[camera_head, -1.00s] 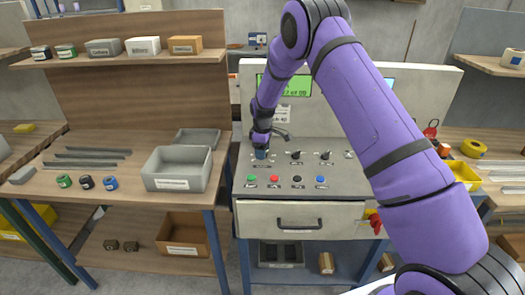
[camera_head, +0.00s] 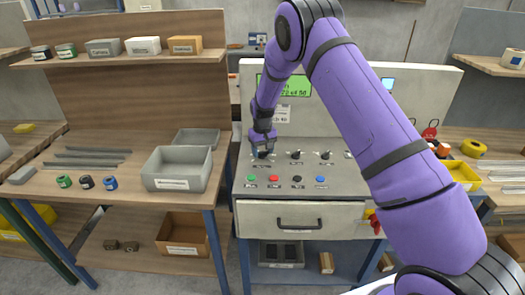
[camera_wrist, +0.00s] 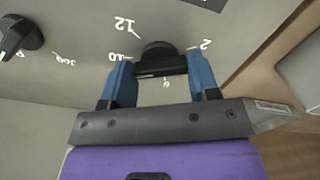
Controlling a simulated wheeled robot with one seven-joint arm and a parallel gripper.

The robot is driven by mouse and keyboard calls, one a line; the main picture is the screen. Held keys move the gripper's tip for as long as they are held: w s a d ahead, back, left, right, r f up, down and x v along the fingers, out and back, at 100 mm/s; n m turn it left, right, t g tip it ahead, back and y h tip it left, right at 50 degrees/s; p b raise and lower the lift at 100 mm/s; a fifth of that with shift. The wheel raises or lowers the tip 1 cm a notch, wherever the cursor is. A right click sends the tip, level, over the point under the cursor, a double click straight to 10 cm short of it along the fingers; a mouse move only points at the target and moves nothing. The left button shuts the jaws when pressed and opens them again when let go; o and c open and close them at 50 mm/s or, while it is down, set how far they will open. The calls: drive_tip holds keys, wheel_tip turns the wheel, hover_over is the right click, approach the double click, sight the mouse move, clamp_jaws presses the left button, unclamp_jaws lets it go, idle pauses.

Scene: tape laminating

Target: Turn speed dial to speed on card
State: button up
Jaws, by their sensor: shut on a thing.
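The black speed dial (camera_wrist: 158,50) sits on the grey control panel, ringed by white numbers; 12, 10 and 2 are readable in the wrist view. My gripper (camera_wrist: 157,68) has its blue fingers on either side of the dial's knob, shut on it. In the head view my gripper (camera_head: 263,152) is at the leftmost knob and covers most of it. A white card (camera_head: 283,114) is on the upright panel behind; its print seems to end in 10, but is partly unclear. The dial's exact setting cannot be told.
Two more black knobs (camera_head: 295,154) (camera_head: 326,154) stand to the right on the panel. A row of coloured buttons (camera_head: 274,179) lies in front. A lit green screen (camera_head: 296,86) is above. A grey bin (camera_head: 178,168) stands on the left bench.

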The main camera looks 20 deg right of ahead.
sight(262, 152)
drive_tip(key=shift+m, duration=0.8)
drive_tip(key=o, duration=0.9)
drive_tip(key=shift+r, duration=0.1)
wheel_tip(262, 152, up, 11)
drive_tip(key=shift+f, duration=0.15)
